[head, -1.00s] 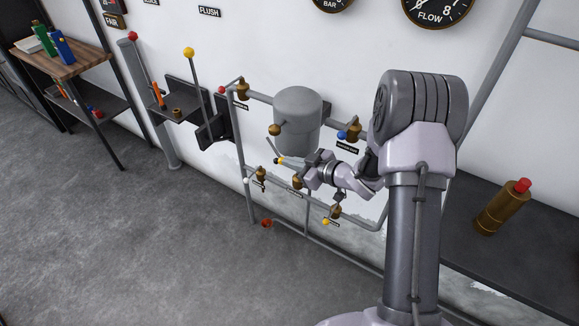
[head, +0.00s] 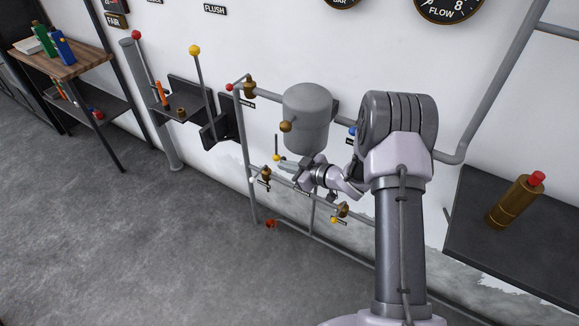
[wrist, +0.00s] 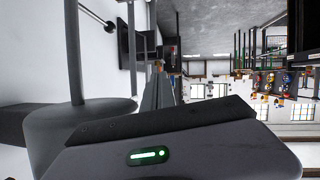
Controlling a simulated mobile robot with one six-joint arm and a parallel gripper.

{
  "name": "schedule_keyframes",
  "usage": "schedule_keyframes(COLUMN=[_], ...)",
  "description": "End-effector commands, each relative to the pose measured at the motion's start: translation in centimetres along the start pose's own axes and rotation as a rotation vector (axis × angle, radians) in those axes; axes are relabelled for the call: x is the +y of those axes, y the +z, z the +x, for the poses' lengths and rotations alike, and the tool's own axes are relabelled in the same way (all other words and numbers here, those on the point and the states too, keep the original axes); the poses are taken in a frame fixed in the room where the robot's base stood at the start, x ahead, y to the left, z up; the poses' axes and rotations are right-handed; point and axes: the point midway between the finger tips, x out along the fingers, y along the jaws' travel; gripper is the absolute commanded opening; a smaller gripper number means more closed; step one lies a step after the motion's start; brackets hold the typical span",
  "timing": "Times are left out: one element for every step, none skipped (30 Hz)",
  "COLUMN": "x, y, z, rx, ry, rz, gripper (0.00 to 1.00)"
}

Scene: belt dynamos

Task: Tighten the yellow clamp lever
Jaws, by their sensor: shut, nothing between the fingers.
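A thin dark rod with a small yellow knob (head: 277,157) at its lower end stands below and left of the grey tank. It looks like the clamp lever, though it is small here. My gripper (head: 284,162) is just right of the knob, its fingertips pointing left at it; I cannot tell whether they touch. In the wrist view the fingers (wrist: 160,88) are together with nothing between them, and I cannot make out the yellow knob there. Other yellow knobs are on a tall upright lever (head: 194,50) to the left and on a low valve (head: 334,220).
The grey tank (head: 307,105) and wall pipes (head: 249,180) with brass valves stand close around my gripper. A dark bench (head: 520,250) with a brass, red-topped bottle (head: 515,203) is at right. A wooden-topped table (head: 75,65) is far left. The floor at left is clear.

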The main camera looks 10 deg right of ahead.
Motion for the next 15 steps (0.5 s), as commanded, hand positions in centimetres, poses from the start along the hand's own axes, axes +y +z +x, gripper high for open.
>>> schedule_keyframes(x=[-0.04,-0.05,-0.06,-0.07,-0.08,-0.09,-0.09,-0.1,-0.1,-0.1,-0.1,-0.1,-0.1,-0.1,-0.1], y=[0.04,0.04,0.04,0.04,0.03,0.03,0.03,0.02,0.02,0.02,0.02,0.01,0.01,0.01,0.01], z=[0.15,0.22,0.3,0.35,0.39,0.43,0.46,0.48,0.5,0.5,0.51,0.51,0.51,0.51,0.51], rx=[0.0,0.0,0.0,0.0,0.0,0.0,0.0,0.0,0.0,0.0,0.0,0.0,0.0,0.0,0.0], ry=[0.0,0.0,0.0,0.0,0.0,0.0,0.0,0.0,0.0,0.0,0.0,0.0,0.0,0.0,0.0], rz=[0.0,0.0,0.0,0.0,0.0,0.001,0.001,0.001,0.001,0.001,0.001,0.001,0.001,0.001,0.001], gripper=[0.0,0.0,0.0,0.0,0.0,0.0,0.0,0.0,0.0,0.0,0.0,0.0,0.0,0.0,0.0])
